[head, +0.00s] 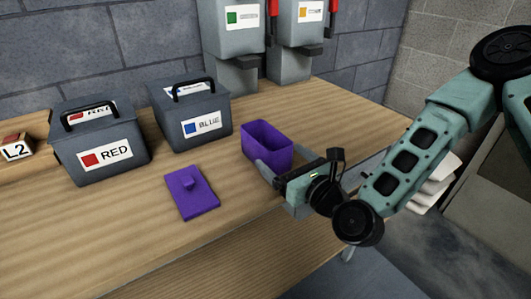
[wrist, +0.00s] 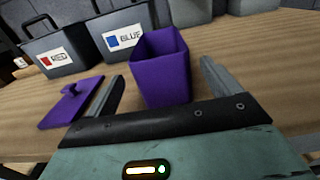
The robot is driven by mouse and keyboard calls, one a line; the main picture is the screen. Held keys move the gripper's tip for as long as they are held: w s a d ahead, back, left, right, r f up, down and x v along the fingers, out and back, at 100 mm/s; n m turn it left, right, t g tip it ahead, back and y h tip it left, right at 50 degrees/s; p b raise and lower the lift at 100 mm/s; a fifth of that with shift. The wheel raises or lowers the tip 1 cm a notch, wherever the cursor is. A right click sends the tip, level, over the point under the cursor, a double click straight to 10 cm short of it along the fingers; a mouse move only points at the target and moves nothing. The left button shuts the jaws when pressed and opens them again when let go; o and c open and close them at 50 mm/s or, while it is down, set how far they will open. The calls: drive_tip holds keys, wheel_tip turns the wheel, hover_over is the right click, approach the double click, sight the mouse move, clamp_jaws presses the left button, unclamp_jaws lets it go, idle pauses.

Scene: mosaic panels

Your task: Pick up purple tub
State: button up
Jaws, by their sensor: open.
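The purple tub (head: 268,146) stands upright and without its lid on the wooden table, near the right front part. In the wrist view the tub (wrist: 163,75) stands between the two fingers, with gaps on both sides. My gripper (head: 268,165) is open and low at the near side of the tub. It also shows in the wrist view (wrist: 160,88), its fingers spread to the left and right of the tub. The purple lid (head: 192,194) with a knob lies flat on the table, left of the tub; it also shows in the wrist view (wrist: 72,103).
A grey box labelled BLUE (head: 190,118) and one labelled RED (head: 100,145) stand behind and left. Two grey dispensers (head: 233,45) stand at the back wall. The table's front edge is close to my gripper.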

sight(271, 149)
drive_tip(key=shift+f+p+x, duration=0.2)
drive_tip(key=shift+p+x, duration=0.05)
drive_tip(key=shift+x, duration=1.2)
drive_tip(key=shift+f+p+x, duration=0.15)
drive_tip(key=shift+p+x, duration=0.1)
drive_tip(key=shift+x, duration=1.15)
drive_tip(key=shift+d, duration=0.1)
drive_tip(key=c, duration=1.1)
